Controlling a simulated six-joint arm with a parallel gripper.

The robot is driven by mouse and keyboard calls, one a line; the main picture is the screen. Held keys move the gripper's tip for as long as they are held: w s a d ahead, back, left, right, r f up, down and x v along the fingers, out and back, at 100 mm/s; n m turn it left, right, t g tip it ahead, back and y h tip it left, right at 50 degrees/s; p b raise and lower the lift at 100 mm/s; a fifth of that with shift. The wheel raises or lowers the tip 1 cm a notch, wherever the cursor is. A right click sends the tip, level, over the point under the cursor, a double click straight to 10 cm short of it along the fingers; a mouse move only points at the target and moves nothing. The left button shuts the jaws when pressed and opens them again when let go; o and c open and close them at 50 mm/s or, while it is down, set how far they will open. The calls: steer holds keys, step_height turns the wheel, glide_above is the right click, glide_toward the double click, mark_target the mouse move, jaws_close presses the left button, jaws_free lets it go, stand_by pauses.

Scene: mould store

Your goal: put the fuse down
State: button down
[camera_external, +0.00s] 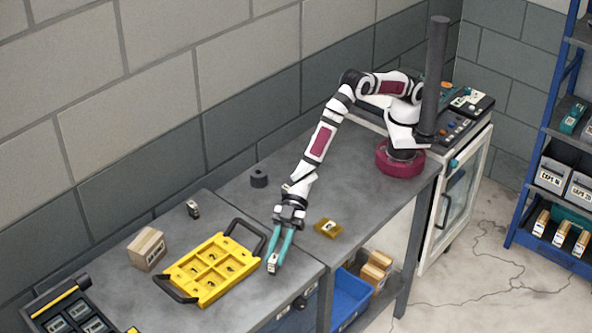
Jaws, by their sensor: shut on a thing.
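My gripper (274,263) points down over the grey worktop, to the right of the yellow tray. Its teal fingers are shut on a small pale piece with a dark mark, which I take for the fuse (272,267). The fingers hide much of it. I cannot tell whether the fuse touches the worktop or hangs just above it.
A yellow tray (184,271) with black handles and several compartments is left of my gripper. A black case (36,306) is at lower left.

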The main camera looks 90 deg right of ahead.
step_height(320, 180, down, 4)
steer(key=shift+r, duration=0.2)
steer(key=shift+f, duration=0.15)
steer(key=c, duration=0.7)
jaws_free()
steer(key=shift+c, duration=0.2)
